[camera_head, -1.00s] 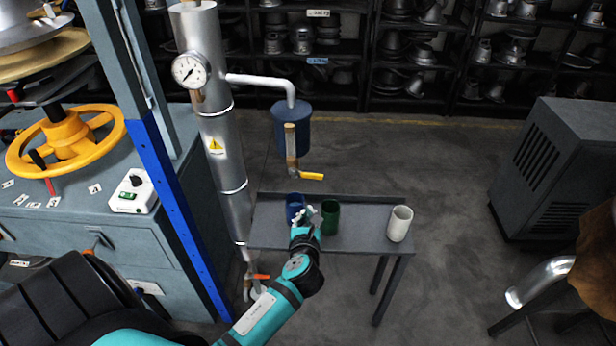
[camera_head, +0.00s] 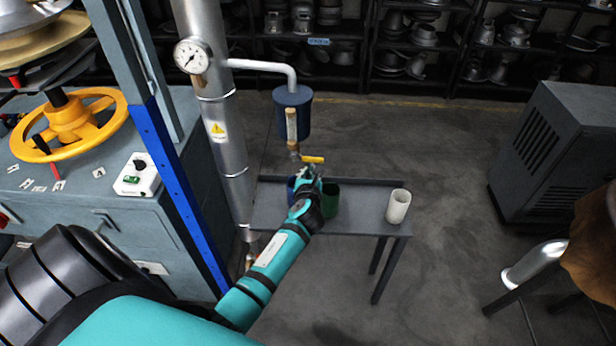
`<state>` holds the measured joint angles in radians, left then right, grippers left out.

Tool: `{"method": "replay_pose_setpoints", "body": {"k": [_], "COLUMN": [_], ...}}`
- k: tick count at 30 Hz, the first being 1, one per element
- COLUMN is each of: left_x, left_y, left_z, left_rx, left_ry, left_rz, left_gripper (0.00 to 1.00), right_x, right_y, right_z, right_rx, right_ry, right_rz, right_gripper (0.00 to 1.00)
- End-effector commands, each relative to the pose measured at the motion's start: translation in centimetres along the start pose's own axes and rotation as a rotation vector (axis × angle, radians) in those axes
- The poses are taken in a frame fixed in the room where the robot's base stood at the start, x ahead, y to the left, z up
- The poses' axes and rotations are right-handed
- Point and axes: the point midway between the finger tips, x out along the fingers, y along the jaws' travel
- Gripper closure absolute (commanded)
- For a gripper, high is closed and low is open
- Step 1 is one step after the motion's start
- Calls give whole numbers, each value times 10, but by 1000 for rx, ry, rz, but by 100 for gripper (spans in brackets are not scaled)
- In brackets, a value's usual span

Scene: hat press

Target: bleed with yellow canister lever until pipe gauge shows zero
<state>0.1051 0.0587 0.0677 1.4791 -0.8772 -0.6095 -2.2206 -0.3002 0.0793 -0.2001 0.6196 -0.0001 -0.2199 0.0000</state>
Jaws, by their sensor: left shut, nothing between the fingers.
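The yellow lever (camera_head: 313,159) sits at the bottom of the pipe below the blue canister (camera_head: 292,113) and points to the right. The round white pipe gauge (camera_head: 192,56) is on the tall silver pipe (camera_head: 217,110); its needle is too small to read surely. My left gripper (camera_head: 308,172) is shut and empty, just below the lever and close to it; I cannot tell whether it touches. My right gripper is not in view.
A small grey table (camera_head: 362,212) holds a blue cup (camera_head: 291,190) partly hidden by my gripper, a green cup (camera_head: 330,200) and a white cup (camera_head: 398,206). A blue upright (camera_head: 175,195) stands left of the pipe. A grey cabinet (camera_head: 560,150) is at the right.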

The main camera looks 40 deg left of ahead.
Motion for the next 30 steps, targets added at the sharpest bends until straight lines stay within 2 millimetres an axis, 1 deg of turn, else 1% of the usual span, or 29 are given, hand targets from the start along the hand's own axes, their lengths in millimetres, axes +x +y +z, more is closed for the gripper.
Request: {"method": "replay_pose_setpoints", "body": {"k": [10, 15, 17, 27, 30], "left_x": [-1, -5, -6, -5, -3], "left_y": [0, 0, -1, -2, -1], "left_z": [2, 15, 16, 17, 15], "left_rx": [-2, -71, -94, -111, -110], "left_ry": [1, 0, -1, -7, -8], "left_rz": [0, -25, -34, -39, -38], "left_gripper": [100, 100, 100, 100, 100], "right_x": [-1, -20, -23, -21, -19], "right_y": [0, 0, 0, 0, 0], "right_z": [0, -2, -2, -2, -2], "right_rx": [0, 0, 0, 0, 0], "right_ry": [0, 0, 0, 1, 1], "right_rz": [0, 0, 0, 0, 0], "right_gripper": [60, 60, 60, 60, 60]}}
